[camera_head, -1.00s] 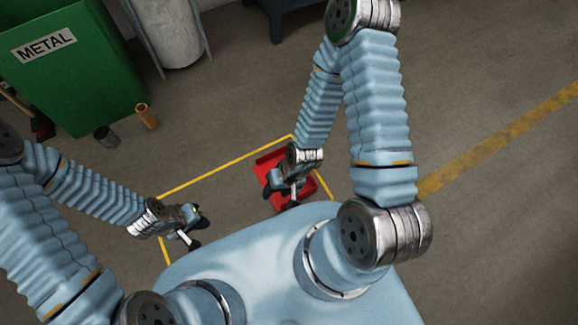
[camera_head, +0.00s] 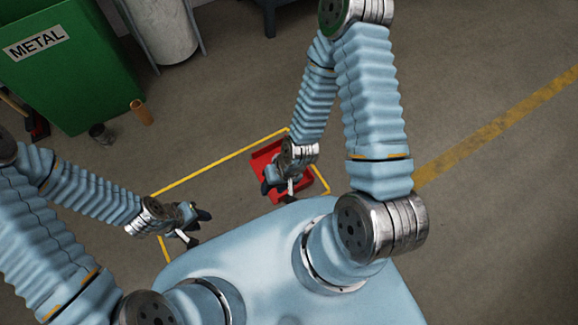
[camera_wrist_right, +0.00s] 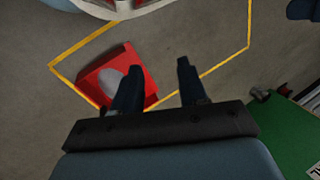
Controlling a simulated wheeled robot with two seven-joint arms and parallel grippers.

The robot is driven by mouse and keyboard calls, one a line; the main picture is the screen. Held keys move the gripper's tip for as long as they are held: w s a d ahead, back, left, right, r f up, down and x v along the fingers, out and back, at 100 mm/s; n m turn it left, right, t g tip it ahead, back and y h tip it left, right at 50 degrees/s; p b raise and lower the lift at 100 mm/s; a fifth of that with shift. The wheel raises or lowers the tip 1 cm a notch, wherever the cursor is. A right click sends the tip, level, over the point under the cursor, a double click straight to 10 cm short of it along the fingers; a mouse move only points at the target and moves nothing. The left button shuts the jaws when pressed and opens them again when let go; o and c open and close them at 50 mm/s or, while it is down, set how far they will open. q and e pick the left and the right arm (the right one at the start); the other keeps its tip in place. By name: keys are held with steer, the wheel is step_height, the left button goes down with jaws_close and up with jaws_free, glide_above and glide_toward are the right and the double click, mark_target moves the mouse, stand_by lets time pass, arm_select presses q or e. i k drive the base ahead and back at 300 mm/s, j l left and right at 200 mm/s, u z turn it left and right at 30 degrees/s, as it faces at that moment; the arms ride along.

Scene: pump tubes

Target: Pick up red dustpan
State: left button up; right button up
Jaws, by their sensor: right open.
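The red dustpan (camera_head: 262,158) lies on the floor inside a corner of the yellow outline, partly hidden behind my right gripper (camera_head: 275,188) in the head view. In the right wrist view the dustpan (camera_wrist_right: 113,70) lies left of centre, with a grey oval patch on it. My right gripper (camera_wrist_right: 158,75) is open and empty. One finger overlaps the dustpan's edge in that view; I see no contact. My left gripper (camera_head: 200,214) is over the left side of the yellow outline, away from the dustpan; its jaw state is unclear.
A green METAL bin (camera_head: 70,70) stands at the upper left. An orange-brown cylinder (camera_head: 141,112) and a dark can (camera_head: 101,134) are on the floor near it. A grey cylinder (camera_head: 162,30) stands behind. The floor inside the yellow outline (camera_head: 215,168) is otherwise mostly clear.

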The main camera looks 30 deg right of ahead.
mark_target(266, 155)
steer(key=k+j+z, duration=0.2)
steer(key=k, duration=0.3)
steer(key=k+j+z, duration=0.25)
steer(key=k, duration=0.25)
steer(key=z, duration=0.4)
steer(key=i+z, duration=0.15)
steer(key=z, duration=0.7)
steer(key=i+j+z, duration=0.1)
steer(key=z, duration=0.3)
steer(key=i+j, duration=0.15)
steer(key=j, duration=0.15)
